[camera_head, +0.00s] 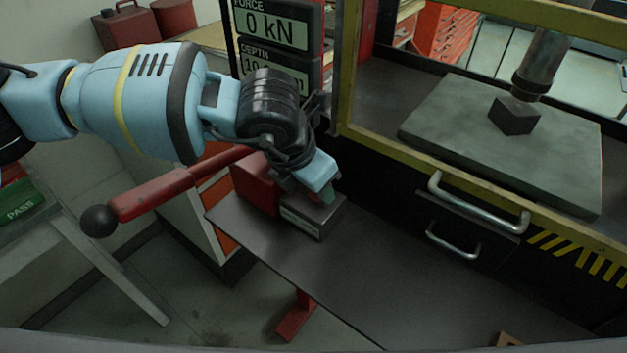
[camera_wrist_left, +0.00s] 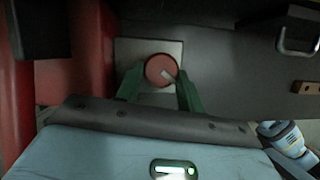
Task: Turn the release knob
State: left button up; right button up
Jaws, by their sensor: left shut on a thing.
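The release knob (camera_wrist_left: 158,70) is a round red knob with a pale pointer mark, on top of a grey box (camera_head: 313,220). In the wrist view the pointer slants toward the lower right. My left gripper (camera_wrist_left: 160,84) has its two green fingers on either side of the knob and is shut on it. In the head view my left gripper (camera_head: 327,194) reaches down onto the box from the upper left and hides the knob. My right gripper is in neither view.
A red pump body (camera_head: 252,188) with a long red lever (camera_head: 155,192) ending in a black ball stands left of the box. The press frame (camera_head: 440,170) with drawer handles is on the right. A display (camera_head: 272,28) reads 0 kN. The dark shelf (camera_head: 370,270) is mostly clear.

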pick_arm(q)
jog(key=n, duration=0.1)
jog(key=n+y, duration=0.1)
jog(key=n, duration=0.1)
jog(key=shift+s+d+n+t, duration=0.1)
jog(key=shift+d+n+t, duration=0.1)
jog(key=shift+n+t, duration=0.1)
jog(key=shift+d+n+y, duration=0.15)
jog(key=shift+n+y, duration=0.65)
jog(key=shift+n, duration=1)
jog(key=shift+t, duration=0.3)
jog(key=o, duration=1)
jog(key=shift+v, duration=3.95)
